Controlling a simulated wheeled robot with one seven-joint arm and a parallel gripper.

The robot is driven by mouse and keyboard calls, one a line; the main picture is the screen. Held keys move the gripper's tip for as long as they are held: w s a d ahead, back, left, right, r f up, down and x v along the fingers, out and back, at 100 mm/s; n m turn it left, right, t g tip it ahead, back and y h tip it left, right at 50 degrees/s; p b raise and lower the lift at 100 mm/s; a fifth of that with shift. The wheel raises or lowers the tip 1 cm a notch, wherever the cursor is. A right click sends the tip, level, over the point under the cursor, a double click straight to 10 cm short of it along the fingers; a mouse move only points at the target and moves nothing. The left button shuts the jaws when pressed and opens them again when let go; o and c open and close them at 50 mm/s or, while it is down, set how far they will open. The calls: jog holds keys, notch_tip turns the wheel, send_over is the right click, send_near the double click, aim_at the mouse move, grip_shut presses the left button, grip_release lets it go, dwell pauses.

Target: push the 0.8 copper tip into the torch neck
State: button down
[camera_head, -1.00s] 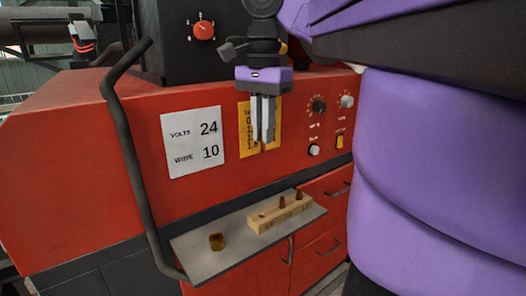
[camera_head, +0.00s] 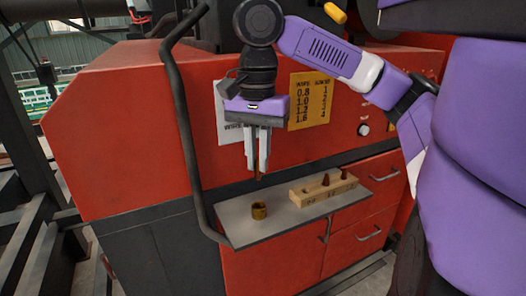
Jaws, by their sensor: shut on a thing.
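My gripper (camera_head: 258,168) hangs fingers-down over the left part of the grey shelf. It is shut on a small copper tip (camera_head: 259,176), which points down below the fingers, above and apart from the shelf. Two more copper tips stand in the wooden block (camera_head: 320,193), one near its middle (camera_head: 326,180) and one to the right (camera_head: 344,173). The block's left place, with its label hard to read, shows no standing tip. I cannot make out the torch neck for certain in this view.
A brass cup-like piece (camera_head: 259,211) stands on the grey shelf (camera_head: 240,234), below my gripper. A black bent rail (camera_head: 185,120) rises left of the shelf. The red machine front (camera_head: 120,140) is close behind, with a yellow wire chart (camera_head: 310,100).

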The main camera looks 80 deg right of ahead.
aim_at(258, 171)
jog(key=shift+r+p, duration=0.1)
jog(key=shift+p, duration=0.35)
jog(key=shift+f+b, duration=1.75)
jog(key=shift+f, duration=1.25)
jog(key=shift+p, duration=1)
jog(key=shift+f+b, duration=0.6)
jog(key=shift+f, duration=0.95)
jog(key=c, duration=1.4)
grip_release()
jog(key=shift+r, duration=0.1)
notch_tip(258, 171, up, 8)
jog(key=shift+f, duration=0.2)
